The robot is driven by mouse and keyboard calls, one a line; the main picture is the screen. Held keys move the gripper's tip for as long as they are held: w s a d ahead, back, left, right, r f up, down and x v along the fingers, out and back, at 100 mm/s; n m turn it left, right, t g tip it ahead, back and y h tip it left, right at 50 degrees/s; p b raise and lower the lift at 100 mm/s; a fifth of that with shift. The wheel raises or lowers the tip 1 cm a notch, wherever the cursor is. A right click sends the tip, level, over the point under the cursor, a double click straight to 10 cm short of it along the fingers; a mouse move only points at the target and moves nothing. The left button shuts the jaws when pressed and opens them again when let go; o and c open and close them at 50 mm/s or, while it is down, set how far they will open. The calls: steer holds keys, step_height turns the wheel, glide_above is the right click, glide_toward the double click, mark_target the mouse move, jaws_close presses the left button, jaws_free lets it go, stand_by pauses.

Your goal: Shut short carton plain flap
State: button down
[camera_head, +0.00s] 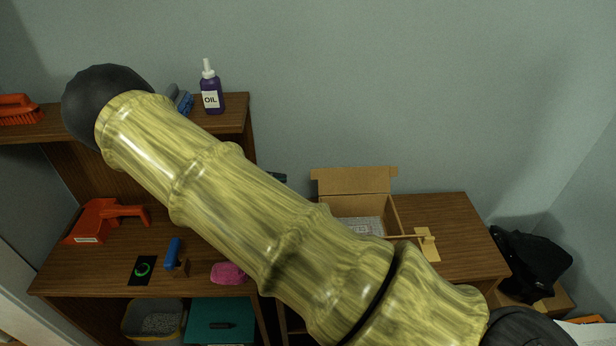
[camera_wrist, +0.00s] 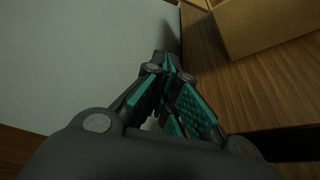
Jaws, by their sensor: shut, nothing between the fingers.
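An open cardboard carton (camera_head: 396,215) stands on the brown desk at the right in the head view. Its back flap (camera_head: 354,181) stands up and leans back. Greyish printed contents (camera_head: 362,224) show inside. My arm hides the carton's front left part. In the wrist view a cardboard wall of the carton (camera_wrist: 262,26) shows at the upper right, on the wood surface. My gripper (camera_wrist: 168,62) is shut and empty, its teal pads together, left of that cardboard and apart from it in the picture.
My arm crosses the head view's middle. A tan piece (camera_head: 428,245) lies right of the carton. The desk (camera_head: 465,225) is bare farther right. A black bag (camera_head: 530,262) sits beyond.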

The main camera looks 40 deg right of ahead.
steer(key=s+d+r+p, duration=0.1)
steer(key=s+d+p, duration=0.4)
steer(key=d+p, duration=0.1)
steer(key=shift+d+r+m+g+h, duration=0.2)
steer(key=shift+d+m+g+h, duration=0.15)
steer(key=shift+d, duration=0.25)
steer(key=shift+a, duration=0.1)
stand_by(0.4)
steer(key=shift+w, duration=0.1)
